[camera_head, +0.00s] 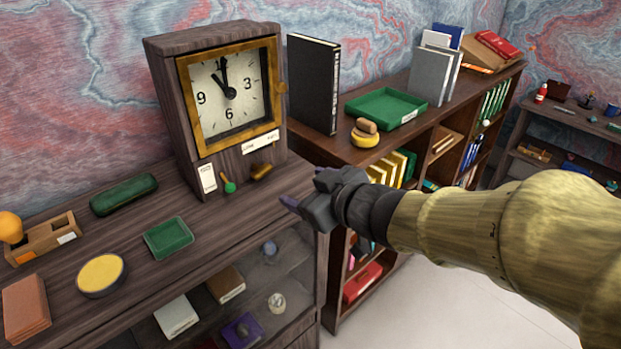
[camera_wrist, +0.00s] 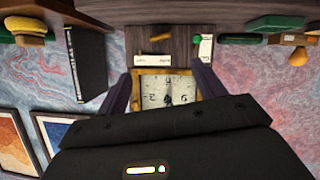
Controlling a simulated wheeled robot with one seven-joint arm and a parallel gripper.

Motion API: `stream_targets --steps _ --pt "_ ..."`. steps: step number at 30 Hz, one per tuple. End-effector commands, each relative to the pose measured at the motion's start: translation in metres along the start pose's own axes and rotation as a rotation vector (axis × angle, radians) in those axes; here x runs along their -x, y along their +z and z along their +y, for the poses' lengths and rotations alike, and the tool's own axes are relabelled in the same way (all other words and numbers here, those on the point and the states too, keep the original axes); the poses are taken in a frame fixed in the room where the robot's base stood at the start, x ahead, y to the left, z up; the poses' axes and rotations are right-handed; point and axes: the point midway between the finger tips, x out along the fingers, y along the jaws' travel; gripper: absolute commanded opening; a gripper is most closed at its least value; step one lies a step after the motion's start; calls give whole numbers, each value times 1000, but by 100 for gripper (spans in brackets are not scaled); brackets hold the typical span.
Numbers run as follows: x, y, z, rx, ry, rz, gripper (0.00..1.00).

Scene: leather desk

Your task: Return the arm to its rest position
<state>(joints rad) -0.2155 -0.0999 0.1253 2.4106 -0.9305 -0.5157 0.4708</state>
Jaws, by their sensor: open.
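My arm (camera_head: 520,220) reaches in from the right in the head view. My gripper (camera_head: 302,205) is at its end, in front of the desk's right edge and below and right of the clock. It is open, with nothing between its fingers. In the wrist view my gripper (camera_wrist: 168,82) shows two dark fingers set apart, with the clock (camera_wrist: 165,89) seen upside down between them, some distance beyond. In the head view the wooden clock (camera_head: 228,90) stands upright on the desk.
The dark desk (camera_head: 215,220) holds a green tray (camera_head: 168,237), a yellow round dish (camera_head: 101,274) and a green case (camera_head: 124,194). A bookshelf (camera_head: 330,155) behind carries a black binder (camera_head: 313,84) and a larger green tray (camera_head: 386,108). Pale floor lies clear below my arm.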

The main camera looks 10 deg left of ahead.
Motion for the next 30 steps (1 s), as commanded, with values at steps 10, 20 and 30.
stream_targets --steps 10,20,30 --pt "0 0 0 0 1 0 69" --pt "27 65 66 -182 246 -260 69" --pt "130 196 71 -669 444 -847 69"
